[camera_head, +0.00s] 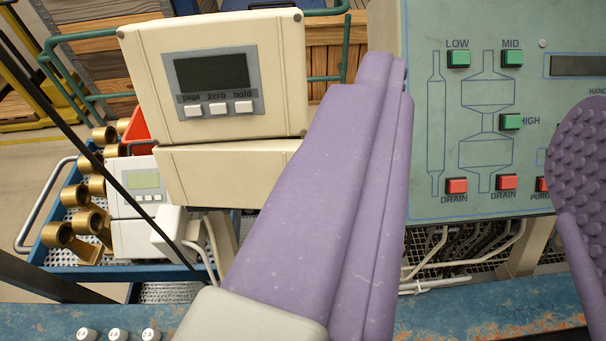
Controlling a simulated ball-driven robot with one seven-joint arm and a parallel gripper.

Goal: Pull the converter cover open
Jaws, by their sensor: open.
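A cream box (285,60) with a dark display and page, zero and hold buttons is at the upper left. It looks like the converter, with its front as the cover, but no label confirms this. A seam separates it from a lower cream part (235,175). My gripper (488,98) is open with nothing between its purple fingers. The left finger crosses the middle of the view, passing in front of the cream box's right edge. Whether it touches the box, I cannot tell. The right finger, with a studded pad, is at the right edge.
A green panel (425,120) with green and red buttons stands behind the fingers, at right. A smaller white meter (135,230) and brass fittings (60,235) are at the left. Cables (440,265) run below the panel. A worn blue bench edge (470,310) lies along the bottom.

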